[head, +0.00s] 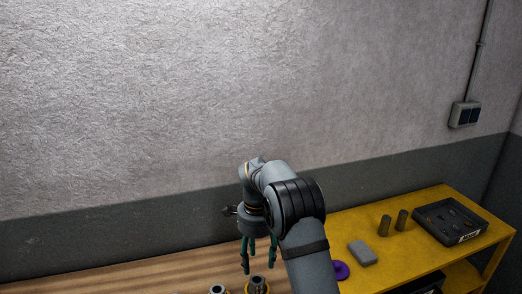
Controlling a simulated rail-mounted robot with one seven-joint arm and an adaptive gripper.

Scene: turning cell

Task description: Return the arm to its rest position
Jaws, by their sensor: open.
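My gripper (259,262) shows at the lower middle of the head view. It points down with its dark green fingers apart, open, and nothing shows between them. It hangs over the right part of a wooden bench top (130,280). My grey arm reaches up from the bottom edge and bends over to the gripper, hiding part of the bench behind it. Just below the fingertips is a round metal part with a brass-coloured rim (257,286). I cannot tell the exact gap between them.
Another round metal part (217,290) is cut off by the bottom edge. The yellow table (440,200) at right holds two dark cylinders (402,220), a grey block (362,253), a purple round thing (341,270) and a black tray (425,232) with small parts. A wall stands behind.

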